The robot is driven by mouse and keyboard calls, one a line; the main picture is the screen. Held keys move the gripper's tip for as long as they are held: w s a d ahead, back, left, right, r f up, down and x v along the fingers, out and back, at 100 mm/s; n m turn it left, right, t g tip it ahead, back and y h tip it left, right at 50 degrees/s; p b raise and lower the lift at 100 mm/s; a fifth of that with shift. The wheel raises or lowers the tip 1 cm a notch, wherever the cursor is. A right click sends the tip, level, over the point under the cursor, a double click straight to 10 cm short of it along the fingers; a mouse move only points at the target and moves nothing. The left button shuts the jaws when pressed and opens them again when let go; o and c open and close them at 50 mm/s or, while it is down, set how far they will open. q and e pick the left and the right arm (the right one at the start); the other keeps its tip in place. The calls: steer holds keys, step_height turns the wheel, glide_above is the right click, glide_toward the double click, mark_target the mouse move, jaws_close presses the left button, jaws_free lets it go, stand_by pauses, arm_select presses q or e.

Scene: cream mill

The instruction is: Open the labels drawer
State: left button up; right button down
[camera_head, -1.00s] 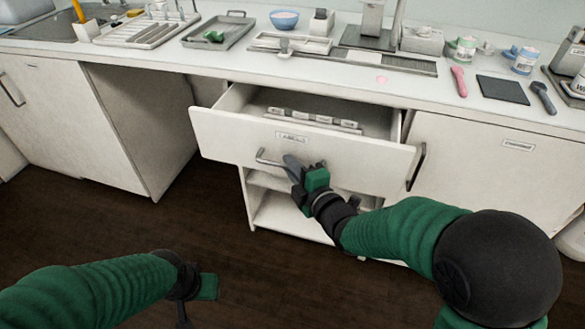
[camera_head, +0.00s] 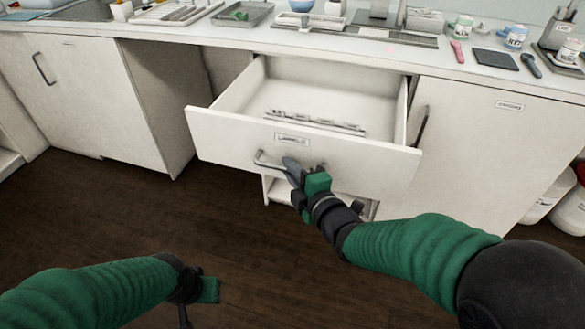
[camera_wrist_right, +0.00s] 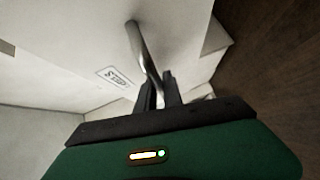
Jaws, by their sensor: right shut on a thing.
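The labels drawer (camera_head: 230,132) is pulled well out of the white counter, with its label plate (camera_head: 291,140) on the front. Inside lie several small label holders (camera_head: 315,123) in a row. The metal bar handle (camera_head: 268,163) sits below the plate. My right gripper (camera_head: 291,170) is shut on the handle; in the right wrist view the bar (camera_wrist_right: 143,52) runs down between the two dark fingers (camera_wrist_right: 157,90). My left gripper (camera_head: 196,291) is low at the lower left, over the floor, away from the drawer; its fingers are not clear.
The counter top (camera_head: 270,40) holds a tray (camera_head: 243,14), jars (camera_head: 464,27), a dark pad (camera_head: 495,59) and other tools. Cabinet doors flank the drawer, the right one (camera_head: 480,150) with a vertical handle. The dark floor (camera_head: 90,220) in front is clear at left. White containers (camera_head: 548,200) stand far right.

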steer(key=shift+s+a, duration=0.2)
steer(key=shift+a, duration=0.05)
steer(key=c, duration=1.7)
jaws_free()
steer(key=shift+o, duration=1)
steer(key=shift+w+a+f, duration=0.1)
steer(key=shift+w, duration=0.05)
